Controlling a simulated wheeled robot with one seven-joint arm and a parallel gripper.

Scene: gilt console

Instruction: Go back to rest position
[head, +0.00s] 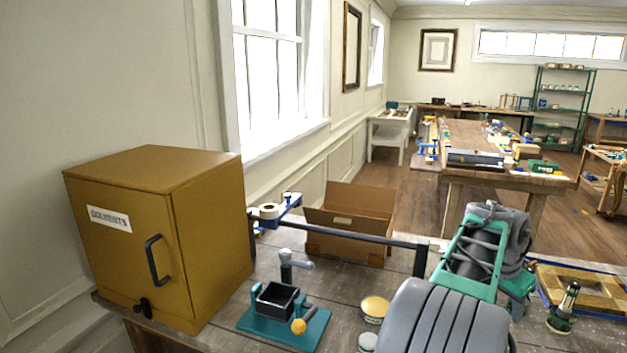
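My arm (470,262) rises from the bottom of the head view, right of centre. It has a grey ribbed cover in front, a teal frame with dark parts inside, and a grey joint at its top. Behind that joint, grey and teal parts of the arm go down on the right toward the bench. I cannot make out my gripper or its fingers. Nothing held by it shows either.
The wooden bench (232,312) holds a yellow cabinet (122,240), a teal-based device (262,325), a dark rail (340,233), an open cardboard box (342,240), a yellow-lidded tin (375,306) and a wooden frame (575,290). Another workbench (480,135) stands beyond, with wooden floor around it.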

